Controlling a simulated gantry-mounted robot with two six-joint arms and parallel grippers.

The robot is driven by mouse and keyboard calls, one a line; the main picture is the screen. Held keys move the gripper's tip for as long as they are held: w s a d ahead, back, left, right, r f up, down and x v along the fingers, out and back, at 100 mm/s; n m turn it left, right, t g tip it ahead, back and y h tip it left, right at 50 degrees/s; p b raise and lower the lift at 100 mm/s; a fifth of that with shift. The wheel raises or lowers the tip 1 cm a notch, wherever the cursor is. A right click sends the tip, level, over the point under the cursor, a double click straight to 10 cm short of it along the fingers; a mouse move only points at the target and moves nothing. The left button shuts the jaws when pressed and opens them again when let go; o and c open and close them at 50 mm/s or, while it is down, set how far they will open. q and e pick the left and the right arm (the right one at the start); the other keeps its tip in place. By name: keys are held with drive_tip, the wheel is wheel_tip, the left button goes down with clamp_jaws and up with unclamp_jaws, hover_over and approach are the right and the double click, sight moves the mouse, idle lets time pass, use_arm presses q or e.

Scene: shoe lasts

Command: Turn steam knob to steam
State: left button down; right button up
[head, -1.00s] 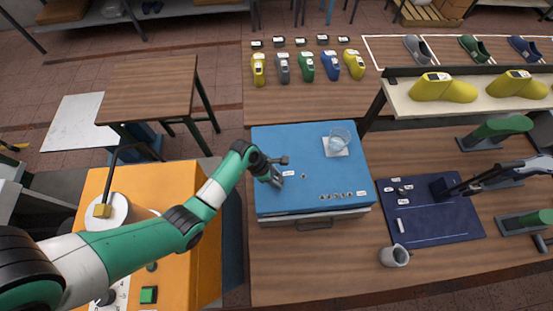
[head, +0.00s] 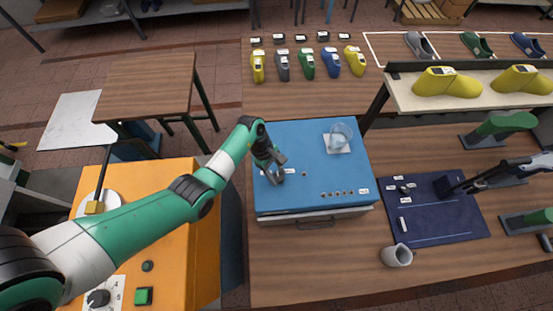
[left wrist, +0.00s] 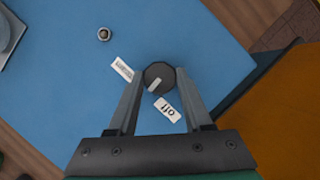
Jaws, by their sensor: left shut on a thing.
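The round dark steam knob (left wrist: 159,77) has a pale pointer line and sits on the blue top (head: 315,155) of the box. In the left wrist view, a small steam label (left wrist: 122,69) lies to its left and an "Off" label (left wrist: 167,110) lies below it. The pointer line slants between lower left and upper right. My left gripper (left wrist: 162,88) is shut on the knob, with one finger on each side. In the head view my left gripper (head: 273,178) is low over the box's left part and hides most of the knob. My right gripper (head: 476,187) is over the dark blue mat, its jaws unclear.
A metal nut-like piece (left wrist: 104,35) is on the blue top. A clear glass (head: 341,136) stands on a white pad near its back right. A grey mug (head: 396,256) and dark blue mat (head: 440,225) lie to the right.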

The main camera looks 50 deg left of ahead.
use_arm(q)
drive_tip(key=m+g+b, duration=0.1)
drive_tip(key=m+b, duration=0.1)
drive_tip(key=m+g+b, duration=0.1)
drive_tip(key=m, duration=0.1)
drive_tip(key=shift+w+f+m+b, duration=0.2)
drive_tip(key=shift+m+b, duration=0.1)
drive_tip(key=shift+b, duration=0.05)
drive_tip(key=m+g+b, duration=0.1)
drive_tip(key=m+b, duration=0.2)
drive_tip(key=b, duration=0.1)
drive_tip(key=shift+m+y+b, duration=0.3)
drive_tip(key=shift+m, duration=0.1)
drive_tip(key=shift+w+d+r+m+g+b, duration=0.15)
drive_tip(key=shift+m+g+b, duration=0.25)
drive_tip(key=shift+m+b, duration=0.4)
drive_tip(key=shift+c, duration=1.6)
unclamp_jaws()
